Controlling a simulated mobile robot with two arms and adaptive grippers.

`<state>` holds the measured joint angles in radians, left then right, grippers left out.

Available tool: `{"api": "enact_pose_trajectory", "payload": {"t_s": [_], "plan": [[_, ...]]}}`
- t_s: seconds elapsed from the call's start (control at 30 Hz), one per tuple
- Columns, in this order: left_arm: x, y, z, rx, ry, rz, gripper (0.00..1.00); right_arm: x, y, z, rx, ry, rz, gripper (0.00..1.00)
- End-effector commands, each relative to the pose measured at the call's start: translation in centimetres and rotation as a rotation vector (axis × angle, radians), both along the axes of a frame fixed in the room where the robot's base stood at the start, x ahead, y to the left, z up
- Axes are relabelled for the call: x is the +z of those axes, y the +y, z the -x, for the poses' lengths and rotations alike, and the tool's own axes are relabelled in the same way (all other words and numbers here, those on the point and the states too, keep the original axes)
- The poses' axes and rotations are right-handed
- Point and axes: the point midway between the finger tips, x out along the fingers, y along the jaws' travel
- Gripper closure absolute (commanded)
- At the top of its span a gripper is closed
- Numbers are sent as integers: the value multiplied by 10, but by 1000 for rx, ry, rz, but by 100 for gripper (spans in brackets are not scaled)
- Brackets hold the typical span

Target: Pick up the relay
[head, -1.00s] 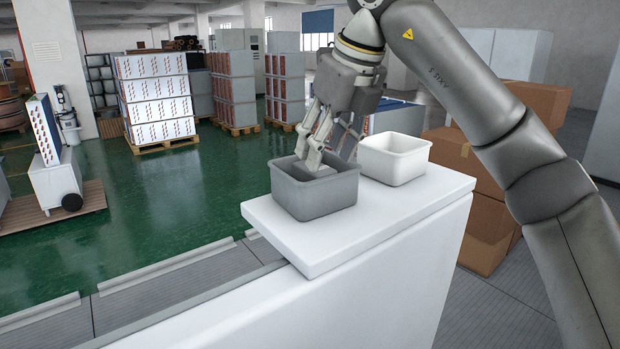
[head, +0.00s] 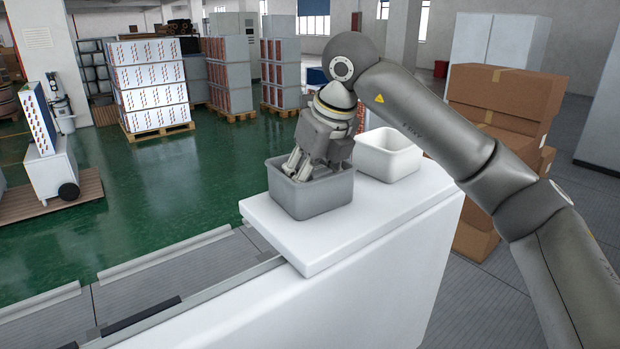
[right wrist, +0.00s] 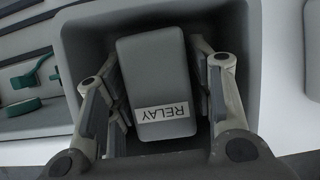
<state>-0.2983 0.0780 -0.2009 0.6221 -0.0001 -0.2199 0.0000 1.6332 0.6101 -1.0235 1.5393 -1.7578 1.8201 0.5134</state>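The relay (right wrist: 152,65) is a grey block with a white label reading RELAY. It lies inside the grey bin (right wrist: 88,32), seen in the right wrist view. In the head view the grey bin (head: 312,200) stands on the white counter, and its walls hide the relay. My right gripper (head: 299,168) reaches down into this bin. In the right wrist view my right gripper (right wrist: 157,72) is open, with its fingers on both sides of the relay; contact is not clear. My left gripper is not in view.
A white bin (head: 389,155) stands just behind the grey bin on the white counter (head: 350,228). Brown cartons (head: 508,105) are stacked at the right. Green parts (right wrist: 28,80) lie beside the grey bin in the right wrist view.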

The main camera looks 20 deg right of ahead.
Motion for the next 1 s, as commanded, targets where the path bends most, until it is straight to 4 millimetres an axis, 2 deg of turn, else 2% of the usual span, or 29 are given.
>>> {"api": "enact_pose_trajectory", "payload": {"t_s": [0.07, 0.33, 0.67, 0.77, 1.0], "plan": [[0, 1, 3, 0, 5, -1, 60, 0, 0, 0, 0, 0, 0, 64], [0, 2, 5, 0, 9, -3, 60, 0, 0, 0, 0, 0, 0, 99], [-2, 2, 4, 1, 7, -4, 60, 4, 0, 0, 0, -2, -1, 100], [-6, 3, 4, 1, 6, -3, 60, 14, 0, 0, -1, -4, -2, 100], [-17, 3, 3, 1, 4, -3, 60, 60, 1, 0, 0, -4, -3, 100]]}}
